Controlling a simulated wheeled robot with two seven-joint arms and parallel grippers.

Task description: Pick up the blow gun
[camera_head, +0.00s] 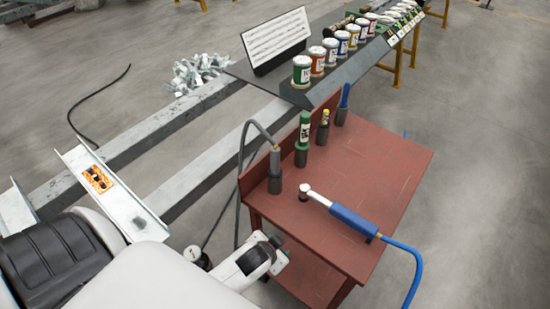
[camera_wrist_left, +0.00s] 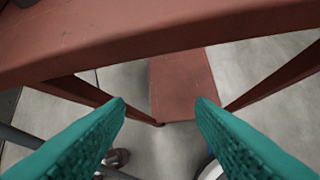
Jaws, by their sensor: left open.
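On the red table (camera_head: 385,165), a tool with a white head and blue body (camera_head: 345,215) lies flat, with a blue hose off its right end. A grey nozzle on a grey hose (camera_head: 275,160) stands upright in a dark holder at the table's left edge. I cannot tell for certain which of these is the blow gun. My left gripper (camera_wrist_left: 160,103) is open and empty, its teal fingers wide apart. In the left wrist view it faces the table's edge (camera_wrist_left: 150,40) and legs. In the head view, the left arm's white end is beside the table's near left corner.
A green bottle (camera_head: 303,135), a small bottle (camera_head: 323,128) and a blue-handled item (camera_head: 343,105) stand along the table's back edge. Several cans (camera_head: 302,72) line a dark bench behind. A lower red shelf (camera_head: 310,275) lies under the table. The tabletop's right half is mostly clear.

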